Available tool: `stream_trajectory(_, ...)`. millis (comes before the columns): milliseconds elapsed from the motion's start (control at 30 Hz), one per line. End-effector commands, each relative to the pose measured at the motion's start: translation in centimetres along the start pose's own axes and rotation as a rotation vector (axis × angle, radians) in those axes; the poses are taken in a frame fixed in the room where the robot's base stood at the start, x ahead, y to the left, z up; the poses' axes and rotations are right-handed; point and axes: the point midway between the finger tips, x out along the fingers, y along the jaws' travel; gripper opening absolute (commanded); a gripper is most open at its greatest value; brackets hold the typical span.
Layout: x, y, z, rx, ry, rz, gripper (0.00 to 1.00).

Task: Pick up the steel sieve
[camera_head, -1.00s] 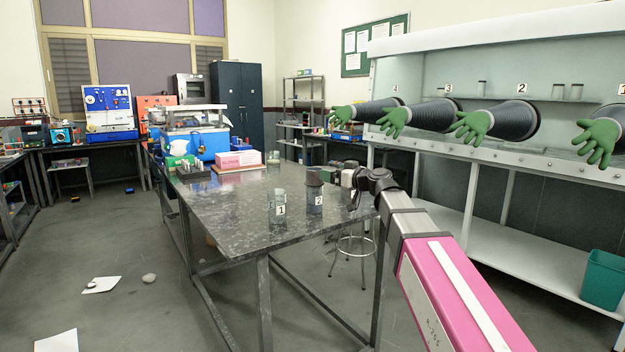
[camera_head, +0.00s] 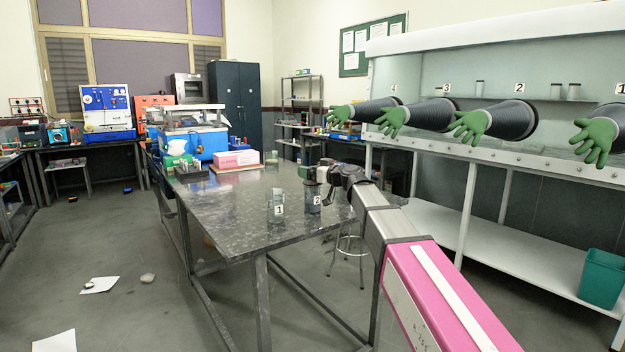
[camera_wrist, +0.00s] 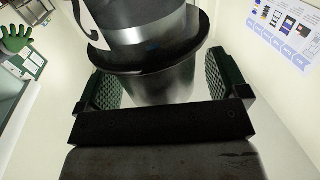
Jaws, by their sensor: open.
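The steel sieve (camera_wrist: 160,84) shows in the wrist view as a shiny grey cylinder with a dark rim. In the head view, the sieve (camera_head: 311,185) is a small dark shape on top of beaker 2 (camera_head: 311,203), partly hidden by my gripper. My gripper (camera_head: 322,178) is at the sieve's height. In the wrist view its two ridged fingers stand on either side of the sieve, open, with a narrow gap at each side. Beaker 2's white label (camera_wrist: 88,22) shows at the top of the wrist view.
Beaker 1 (camera_head: 275,209) stands left of beaker 2 on the dark table (camera_head: 225,215). Another glass (camera_head: 271,160) is farther back. Pink boxes (camera_head: 238,158) and a blue machine (camera_head: 195,145) occupy the far end. The glovebox (camera_head: 450,85) is at right. The table's left middle is clear.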

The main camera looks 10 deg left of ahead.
Motion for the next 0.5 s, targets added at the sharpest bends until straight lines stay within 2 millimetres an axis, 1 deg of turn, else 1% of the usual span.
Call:
stream_trajectory(33,-0.03,-0.01,0.0,0.0,0.0,0.0,0.92)
stream_trajectory(67,-0.03,-0.02,-0.01,0.0,0.0,0.0,0.86)
stream_trajectory(100,-0.04,-0.02,0.0,0.0,0.0,0.0,0.73)
stream_trajectory(167,-0.04,-0.02,-0.01,0.0,0.0,0.0,0.53)
stream_trajectory(200,-0.05,-0.02,-0.01,0.0,0.0,0.0,0.4)
stream_trajectory(233,-0.05,-0.02,-0.01,0.0,0.0,-0.001,0.37)
stream_trajectory(500,-0.05,-0.02,-0.06,0.0,0.0,-0.001,0.37)
